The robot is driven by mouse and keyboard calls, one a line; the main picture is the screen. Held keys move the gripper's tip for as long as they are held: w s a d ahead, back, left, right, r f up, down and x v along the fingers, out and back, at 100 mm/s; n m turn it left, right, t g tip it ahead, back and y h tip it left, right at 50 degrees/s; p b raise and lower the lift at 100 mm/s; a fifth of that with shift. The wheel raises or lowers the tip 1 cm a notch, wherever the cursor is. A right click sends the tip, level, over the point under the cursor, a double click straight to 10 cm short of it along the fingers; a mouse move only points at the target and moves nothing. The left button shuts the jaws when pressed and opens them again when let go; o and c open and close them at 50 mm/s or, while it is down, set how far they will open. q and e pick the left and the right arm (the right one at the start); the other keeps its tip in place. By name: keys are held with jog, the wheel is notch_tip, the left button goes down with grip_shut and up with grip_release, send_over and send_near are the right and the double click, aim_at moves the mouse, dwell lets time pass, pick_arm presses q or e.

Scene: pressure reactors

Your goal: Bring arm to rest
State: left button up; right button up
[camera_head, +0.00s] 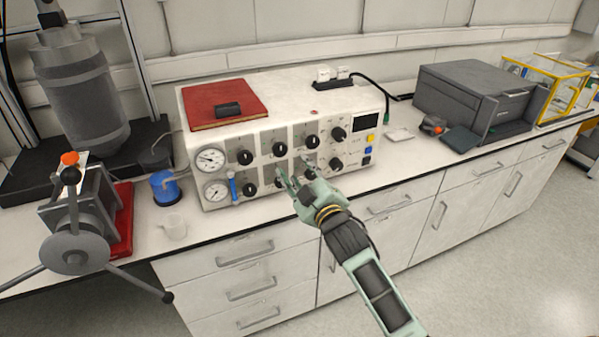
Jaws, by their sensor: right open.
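My right gripper (294,182) is open, with its fingers close in front of the lower knob row of the white control box (330,105). Its arm comes in from the lower right. The fingers cover part of the front panel, and I cannot tell whether they touch a knob. Nothing shows between the fingers. My left gripper is not in view. The control box has black knobs, two round gauges (210,160) at its left and a small dark screen (365,122) at its right.
A grey reactor vessel (80,95) and a valve with a handwheel (75,250) stand at the left. A blue-capped container (164,187) and a clear beaker (174,226) stand near the counter edge. A dark printer (470,95) stands right. Floor in front of the drawers is clear.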

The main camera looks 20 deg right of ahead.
jog(key=shift+s, duration=0.2)
dwell(0.3)
jog(key=s+f+m+g, duration=0.2)
jog(key=s+f+g, duration=0.15)
jog(key=f, duration=1.65)
jog(key=s+f+m+g, duration=0.1)
jog(key=s+f+g, duration=0.2)
jog(key=s+f, duration=0.6)
jog(key=s+f+m+g, duration=0.15)
jog(key=s+f, duration=0.35)
jog(key=f, duration=0.8)
jog(key=s+f+g, duration=0.3)
jog(key=s+f, duration=0.4)
jog(key=s, duration=0.6)
jog(key=s+f+m+g, duration=0.1)
jog(key=s+f+g, duration=0.2)
jog(key=s+f, duration=0.4)
jog(key=s+f+m+g, duration=0.1)
jog(key=s+f+g, duration=0.2)
jog(key=s, duration=1.7)
notch_tip(320, 180, down, 4)
jog(key=shift+s+r+h, duration=0.1)
jog(key=shift+s+h, duration=0.1)
jog(key=shift+h, duration=0.1)
jog(key=shift+a, duration=0.1)
